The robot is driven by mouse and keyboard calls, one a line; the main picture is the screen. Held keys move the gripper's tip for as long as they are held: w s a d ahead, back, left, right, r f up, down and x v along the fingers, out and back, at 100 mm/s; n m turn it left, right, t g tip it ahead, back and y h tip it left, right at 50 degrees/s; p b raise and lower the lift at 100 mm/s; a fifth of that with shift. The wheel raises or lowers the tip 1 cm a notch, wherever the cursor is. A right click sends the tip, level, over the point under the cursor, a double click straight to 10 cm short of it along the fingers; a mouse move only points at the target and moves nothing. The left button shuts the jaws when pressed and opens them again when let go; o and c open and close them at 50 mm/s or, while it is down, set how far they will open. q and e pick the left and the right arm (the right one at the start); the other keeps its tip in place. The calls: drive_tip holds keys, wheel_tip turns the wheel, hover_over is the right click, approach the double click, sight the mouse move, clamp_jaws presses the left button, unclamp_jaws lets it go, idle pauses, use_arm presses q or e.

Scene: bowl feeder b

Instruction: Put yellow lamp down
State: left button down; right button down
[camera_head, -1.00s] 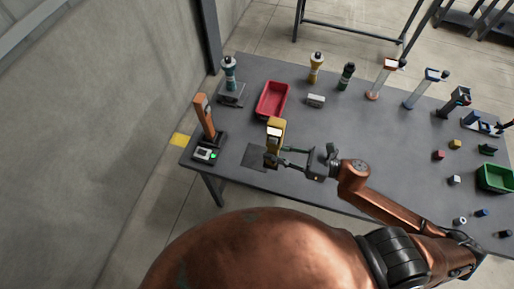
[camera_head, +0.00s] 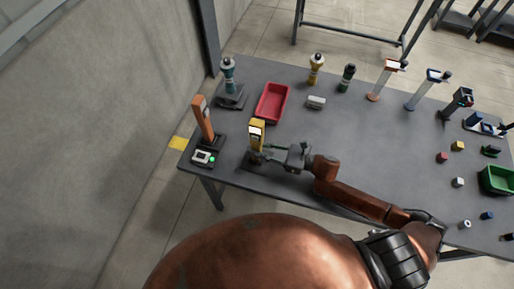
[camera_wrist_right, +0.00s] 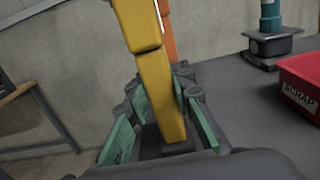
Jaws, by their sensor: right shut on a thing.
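The yellow lamp (camera_head: 257,133) stands upright at the front left of the grey table, over a dark square patch. In the right wrist view the lamp (camera_wrist_right: 158,85) rises between the green finger pads, leaning slightly in the picture. My right gripper (camera_head: 258,153) is shut on the lamp's lower part; it also shows in the right wrist view (camera_wrist_right: 165,125). The lamp's foot is mostly hidden by the gripper, so I cannot tell whether it touches the table. My left gripper is not in view.
An orange lamp-like device (camera_head: 204,118) stands close left, with a small box with a green light (camera_head: 204,158) before it. A red scrap bin (camera_head: 272,103) is behind. A teal device (camera_head: 229,76) is at the back left. The table's middle (camera_head: 350,135) is clear.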

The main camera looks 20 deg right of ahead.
drive_tip(key=shift+f, duration=0.15)
drive_tip(key=c, duration=1.7)
unclamp_jaws()
drive_tip(key=shift+s+d, duration=0.1)
drive_tip(key=v, duration=1.1)
drive_tip(key=shift+s+d, duration=0.25)
